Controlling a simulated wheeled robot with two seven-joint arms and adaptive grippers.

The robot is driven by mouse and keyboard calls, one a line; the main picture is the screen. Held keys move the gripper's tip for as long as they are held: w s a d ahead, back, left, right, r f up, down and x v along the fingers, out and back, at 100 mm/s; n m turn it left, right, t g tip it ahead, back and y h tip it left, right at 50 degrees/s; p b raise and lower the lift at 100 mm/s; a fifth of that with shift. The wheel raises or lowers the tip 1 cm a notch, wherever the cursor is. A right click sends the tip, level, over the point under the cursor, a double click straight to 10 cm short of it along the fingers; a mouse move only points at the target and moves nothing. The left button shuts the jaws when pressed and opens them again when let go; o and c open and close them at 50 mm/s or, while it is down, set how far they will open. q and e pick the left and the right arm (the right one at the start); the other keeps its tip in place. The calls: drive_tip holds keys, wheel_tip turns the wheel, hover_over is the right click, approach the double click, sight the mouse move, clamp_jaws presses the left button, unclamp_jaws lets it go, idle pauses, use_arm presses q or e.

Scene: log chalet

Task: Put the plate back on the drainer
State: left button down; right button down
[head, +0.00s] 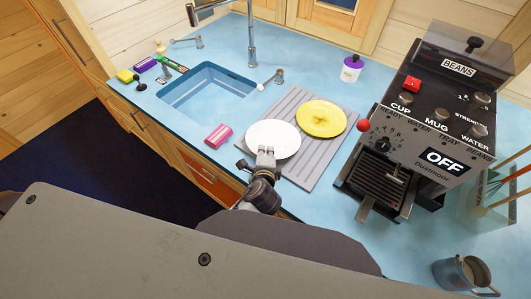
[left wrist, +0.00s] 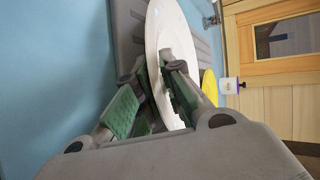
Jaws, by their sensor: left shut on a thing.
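A white plate (head: 272,139) is over the left part of the grey ribbed drainer (head: 322,163). My left gripper (head: 265,157) is shut on the plate's near rim. In the left wrist view the white plate (left wrist: 172,40) passes between the green-padded fingers (left wrist: 152,90), with the drainer (left wrist: 128,38) behind it. I cannot tell whether the plate touches the drainer. A yellow plate (head: 321,118) is on the drainer, just right of the white one; its edge also shows in the left wrist view (left wrist: 209,88). My right gripper is not in view.
A sink (head: 208,90) with a tall tap (head: 252,50) is left of the drainer. A pink packet (head: 219,136) lies near the front edge. A big coffee machine (head: 430,130) stands right, a purple-lidded jar (head: 351,68) behind, a mug (head: 462,272) at lower right.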

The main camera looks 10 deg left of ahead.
use_arm(q)
drive_tip(key=c, duration=1.5)
unclamp_jaws()
drive_tip(key=shift+o, duration=0.2)
drive_tip(key=shift+r, duration=5.1)
drive_tip(key=shift+s, duration=0.15)
